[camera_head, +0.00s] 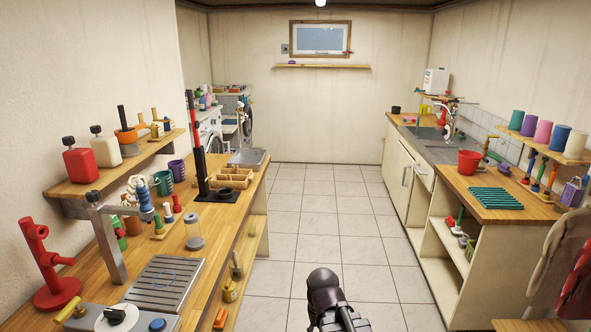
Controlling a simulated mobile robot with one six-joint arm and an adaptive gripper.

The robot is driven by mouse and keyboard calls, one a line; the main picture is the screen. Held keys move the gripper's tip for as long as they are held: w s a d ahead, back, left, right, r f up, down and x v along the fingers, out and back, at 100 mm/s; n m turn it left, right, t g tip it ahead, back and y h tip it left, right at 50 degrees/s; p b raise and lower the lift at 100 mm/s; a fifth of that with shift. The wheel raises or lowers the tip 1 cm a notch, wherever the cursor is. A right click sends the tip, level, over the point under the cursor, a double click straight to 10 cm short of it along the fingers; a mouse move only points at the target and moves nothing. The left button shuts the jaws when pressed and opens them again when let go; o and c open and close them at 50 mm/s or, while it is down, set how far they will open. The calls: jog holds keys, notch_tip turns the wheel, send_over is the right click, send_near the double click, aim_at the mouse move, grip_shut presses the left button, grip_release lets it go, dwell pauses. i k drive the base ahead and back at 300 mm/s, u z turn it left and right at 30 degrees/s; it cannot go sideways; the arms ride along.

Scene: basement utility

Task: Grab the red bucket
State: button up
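A small red bucket (468,162) stands upright on the right-hand wooden counter (452,183), close to the sink end and left of the wall shelf. It is apart from me, across the tiled floor. Part of my own dark arm (325,290) shows at the bottom middle of the picture. My gripper's fingers are not visible, so their state does not show. Nothing visible of me touches the bucket.
A green ribbed mat (495,198) lies just in front of the bucket. A grey sink (430,144) is behind it. Colored cups stand on a wall shelf (560,150) to the right. The tiled aisle (335,220) is clear; a cluttered workbench (130,235) lines the left.

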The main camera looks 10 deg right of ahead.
aim_at(468, 161)
jog(key=u, duration=0.05)
jog(key=i, duration=1.55)
jog(key=z, duration=0.35)
jog(key=i, duration=0.75)
jog(key=z, duration=0.5)
jog(key=i, duration=0.75)
jog(key=z, duration=0.65)
jog(key=i, duration=0.85)
jog(key=z, duration=0.3)
